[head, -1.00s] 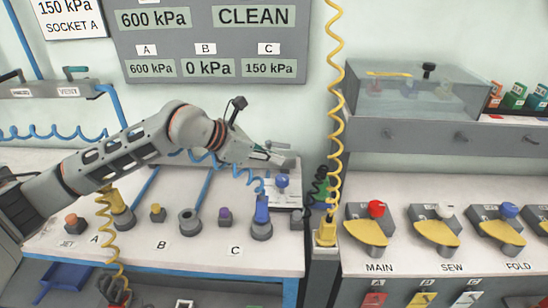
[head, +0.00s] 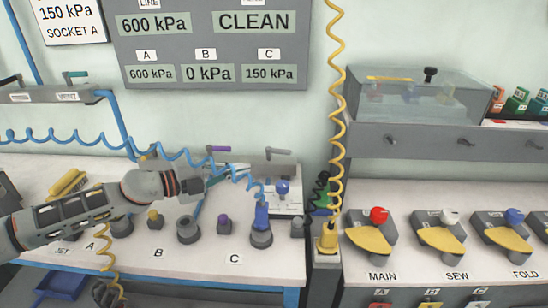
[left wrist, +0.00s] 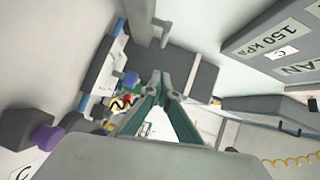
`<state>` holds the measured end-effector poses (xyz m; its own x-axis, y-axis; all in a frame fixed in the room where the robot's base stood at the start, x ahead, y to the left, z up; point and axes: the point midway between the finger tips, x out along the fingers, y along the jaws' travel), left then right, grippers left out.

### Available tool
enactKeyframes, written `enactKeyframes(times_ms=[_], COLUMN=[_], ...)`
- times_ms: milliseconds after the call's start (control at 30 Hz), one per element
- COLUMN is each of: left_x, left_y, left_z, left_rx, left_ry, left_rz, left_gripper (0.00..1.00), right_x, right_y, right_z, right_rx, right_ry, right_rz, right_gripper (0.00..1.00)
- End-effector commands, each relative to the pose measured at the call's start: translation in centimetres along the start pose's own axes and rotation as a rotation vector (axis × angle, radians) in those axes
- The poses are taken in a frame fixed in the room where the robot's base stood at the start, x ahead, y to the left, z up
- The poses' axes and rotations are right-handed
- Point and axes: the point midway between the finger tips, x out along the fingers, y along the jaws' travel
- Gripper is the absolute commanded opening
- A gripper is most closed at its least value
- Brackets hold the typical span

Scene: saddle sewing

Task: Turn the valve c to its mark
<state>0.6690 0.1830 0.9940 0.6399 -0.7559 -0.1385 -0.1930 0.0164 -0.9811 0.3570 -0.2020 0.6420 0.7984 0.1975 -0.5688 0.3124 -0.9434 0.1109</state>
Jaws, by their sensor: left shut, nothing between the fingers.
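My left gripper (head: 228,170) is shut and empty at the back of the bench, seen beyond my left wrist. Its teal fingers meet at the tips in the left wrist view (left wrist: 164,84). I cannot read which lever is valve c, and no mark is legible. The wrist view shows a grey lever (left wrist: 145,20) beyond the fingertips, beside a grey block (left wrist: 195,75). The display for C (head: 269,73) reads 150 kPa. My right gripper is not in view.
Blue coiled hose (head: 235,170) runs close around the gripper. A blue plug stands in socket C (head: 261,235), with a purple button (head: 223,222) left of it. A knobbed panel (head: 288,205) lies behind. A post (head: 326,265) separates the right-hand bench, with several dials.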

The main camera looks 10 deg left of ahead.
Motion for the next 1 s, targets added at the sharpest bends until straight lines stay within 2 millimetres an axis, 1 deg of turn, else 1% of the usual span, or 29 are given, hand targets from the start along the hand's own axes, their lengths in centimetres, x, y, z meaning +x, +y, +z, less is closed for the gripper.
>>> enactKeyframes(times_ms=[67,167,367,600,700,767,900,1000], left_x=[0.5,1.7,5.5,10.1,11.2,11.7,12.5,12.7], left_y=[0.0,-0.2,-0.1,0.0,0.4,0.4,0.2,0.1], left_z=[0.1,0.0,-0.1,-0.1,1.2,1.8,2.5,2.8], left_rx=[-0.008,-0.007,-0.005,-0.004,-0.005,-0.006,-0.004,-0.004], left_ry=[-0.003,0.0,0.002,0.001,-0.002,-0.002,-0.001,0.0], left_rz=[-0.002,-0.004,-0.003,-0.002,-0.001,0.0,0.0,0.0], left_gripper=[0.0,0.0,0.0,0.0,0.0,0.0,0.0,0.0], right_x=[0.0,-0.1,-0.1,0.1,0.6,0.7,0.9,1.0], right_y=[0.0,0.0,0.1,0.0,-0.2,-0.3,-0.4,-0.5], right_z=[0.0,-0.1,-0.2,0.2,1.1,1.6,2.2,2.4], right_rx=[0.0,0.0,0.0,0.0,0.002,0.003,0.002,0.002], right_ry=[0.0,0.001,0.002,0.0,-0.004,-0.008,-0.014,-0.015], right_rz=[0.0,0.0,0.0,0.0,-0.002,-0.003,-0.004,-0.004], right_gripper=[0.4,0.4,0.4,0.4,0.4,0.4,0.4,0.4])
